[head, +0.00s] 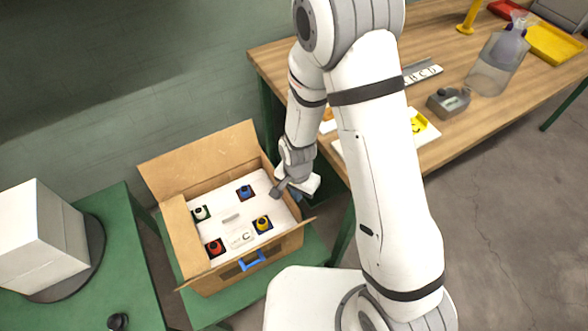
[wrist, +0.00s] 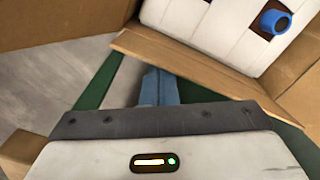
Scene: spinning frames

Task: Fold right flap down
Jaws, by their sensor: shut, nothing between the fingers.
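An open cardboard box (head: 284,244) sits on a green stand, with a white insert (head: 231,228) inside. Its back flap (head: 200,157) stands up and leans outward, and its left flap (head: 184,238) is also raised. My gripper (head: 277,192) is at the box's right side, partly hiding that edge. In the wrist view, the shut blue-grey fingers (wrist: 158,86) hold nothing and point toward a brown cardboard strip (wrist: 190,69) along the box's side. I cannot tell whether this strip is the right flap or the wall, or whether the fingers touch it.
The insert holds several small coloured items, including a blue one (head: 245,192) and a yellow one (head: 262,224). A blue handle (head: 252,261) is on the box's front. A wooden table (head: 440,150) stands to the right. A green table (head: 110,260) with a white block (head: 45,240) stands left.

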